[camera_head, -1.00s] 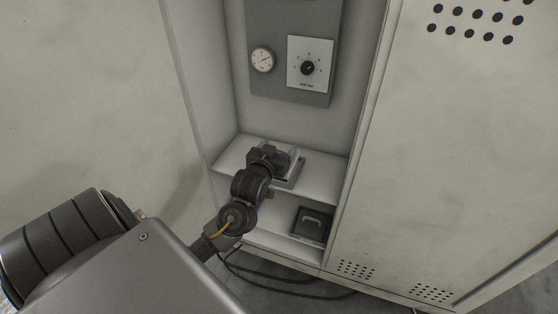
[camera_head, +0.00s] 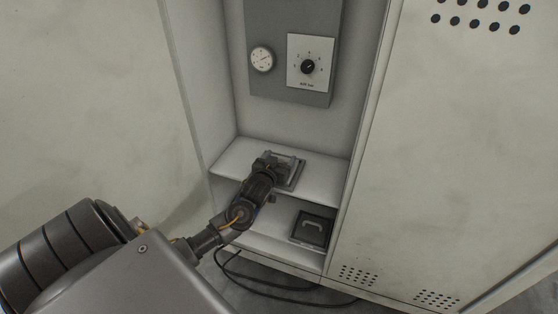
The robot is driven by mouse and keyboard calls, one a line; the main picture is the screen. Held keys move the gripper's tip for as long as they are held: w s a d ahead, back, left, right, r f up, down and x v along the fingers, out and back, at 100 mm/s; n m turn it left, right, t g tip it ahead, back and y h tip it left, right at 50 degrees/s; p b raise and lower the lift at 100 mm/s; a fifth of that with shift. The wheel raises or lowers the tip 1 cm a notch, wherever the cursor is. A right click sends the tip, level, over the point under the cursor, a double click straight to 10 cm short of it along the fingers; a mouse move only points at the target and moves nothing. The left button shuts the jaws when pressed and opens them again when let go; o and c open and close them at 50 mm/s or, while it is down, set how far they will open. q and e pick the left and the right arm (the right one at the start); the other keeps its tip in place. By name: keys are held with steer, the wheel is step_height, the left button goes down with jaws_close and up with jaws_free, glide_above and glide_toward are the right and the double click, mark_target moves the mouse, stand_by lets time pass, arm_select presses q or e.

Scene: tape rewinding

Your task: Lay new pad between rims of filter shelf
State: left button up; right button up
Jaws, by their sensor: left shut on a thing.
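My left gripper (camera_head: 279,161) reaches into the open cabinet bay from the front left, low over the upper shelf (camera_head: 318,182). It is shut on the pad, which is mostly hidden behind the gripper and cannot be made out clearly. A small grey rimmed tray, the filter shelf (camera_head: 297,180), sits on the white shelf directly under and beside the gripper. I cannot tell whether the pad lies between its rims or is just above them. My right gripper is not in view.
A dark box with a handle (camera_head: 312,229) stands in the lower compartment at right. A grey panel with a gauge (camera_head: 262,59) and a knob (camera_head: 308,67) is on the back wall. Cabinet walls flank the bay. A black cable (camera_head: 270,289) lies on the floor.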

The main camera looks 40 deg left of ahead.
arm_select(q)
steer(key=shift+f, duration=0.1)
steer(key=o, duration=1)
